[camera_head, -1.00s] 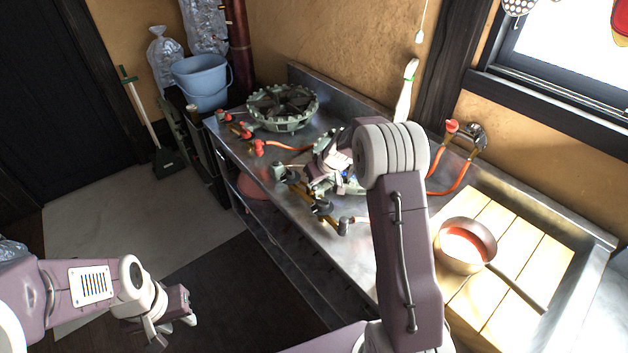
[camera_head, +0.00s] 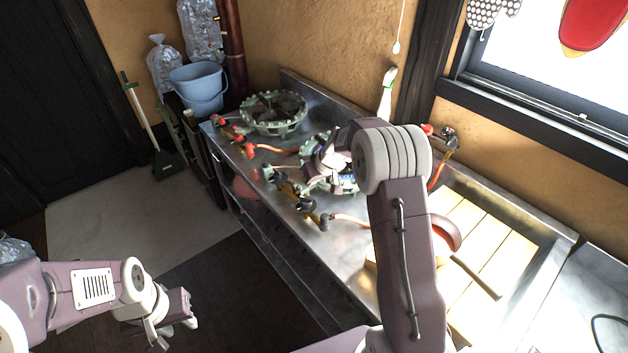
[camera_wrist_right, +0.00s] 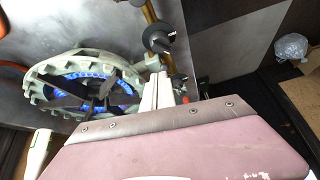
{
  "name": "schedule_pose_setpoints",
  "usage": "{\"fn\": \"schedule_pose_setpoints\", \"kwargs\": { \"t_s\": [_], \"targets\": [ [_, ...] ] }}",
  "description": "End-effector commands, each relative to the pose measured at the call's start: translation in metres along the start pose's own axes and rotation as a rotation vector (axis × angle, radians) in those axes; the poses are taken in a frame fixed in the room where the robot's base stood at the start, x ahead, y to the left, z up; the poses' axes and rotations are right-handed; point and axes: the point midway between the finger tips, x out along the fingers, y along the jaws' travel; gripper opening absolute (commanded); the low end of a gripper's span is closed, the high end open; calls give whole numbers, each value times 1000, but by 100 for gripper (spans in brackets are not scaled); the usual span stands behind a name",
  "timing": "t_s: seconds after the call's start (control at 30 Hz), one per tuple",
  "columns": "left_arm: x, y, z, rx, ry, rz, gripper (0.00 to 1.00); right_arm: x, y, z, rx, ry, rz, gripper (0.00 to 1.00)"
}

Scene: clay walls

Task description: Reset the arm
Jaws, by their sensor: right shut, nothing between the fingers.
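My right arm reaches over the metal counter in the head view, its forearm hiding part of the scene. My right gripper (camera_wrist_right: 156,92) is shut and empty in the right wrist view, its pale fingers side by side. Beside it is a green-grey gas burner (camera_wrist_right: 45,95) with a blue ring; the burner also shows in the head view (camera_head: 346,186), partly covered by my right wrist. My left gripper (camera_head: 172,322) hangs over the floor at the lower left, away from the counter. Its finger gap is not clear.
A second burner (camera_head: 273,113) stands at the counter's far end, with orange hoses and valves along the front edge. A reddish pan (camera_head: 447,232) and wooden slats (camera_head: 493,262) lie right of my forearm. A blue bucket (camera_head: 198,88) stands at the back left.

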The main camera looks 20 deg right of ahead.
Motion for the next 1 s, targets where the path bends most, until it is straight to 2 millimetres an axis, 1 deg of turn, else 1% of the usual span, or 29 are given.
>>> {"fn": "schedule_pose_setpoints", "kwargs": {
  "t_s": [0.27,0.33,0.37,0.43,0.47,0.5,0.57,0.6,0.67,0.7,0.73,0.77,0.8,0.9,0.97,1.0],
  "targets": [
    [0,0,0,0,0,0,36,0,0,0,-1,0,0,0],
    [0,0,0,0,0,0,36,-2,-5,-4,-11,8,-3,0],
    [0,0,0,0,0,0,36,-7,-8,-10,-18,19,-3,0],
    [0,0,0,0,0,0,36,-26,-19,-25,-44,57,-2,0],
    [0,0,0,0,0,0,36,-37,-28,-27,-62,65,-6,0],
    [0,0,0,0,0,0,36,-51,-42,-20,-94,59,-12,0],
    [0,0,0,0,0,0,36,-70,-62,4,-138,24,-19,0],
    [0,0,0,0,0,0,36,-80,-73,26,-146,-10,-23,0],
    [0,0,0,0,0,0,36,-94,-86,64,-142,-69,-25,0],
    [0,0,0,0,0,0,36,-102,-93,92,-128,-114,-24,0],
    [0,0,0,0,0,0,36,-107,-97,113,-113,-149,-22,0],
    [0,0,0,0,0,0,36,-112,-101,135,-97,-186,-18,0],
    [0,0,0,0,0,0,36,-118,-104,164,-69,-234,-9,0],
    [0,0,0,0,0,0,36,-127,-105,226,19,-352,22,0],
    [0,0,0,0,0,0,36,-129,-104,253,74,-410,42,0],
    [0,0,0,0,0,0,36,-130,-103,261,116,-429,57,0]
  ]
}}
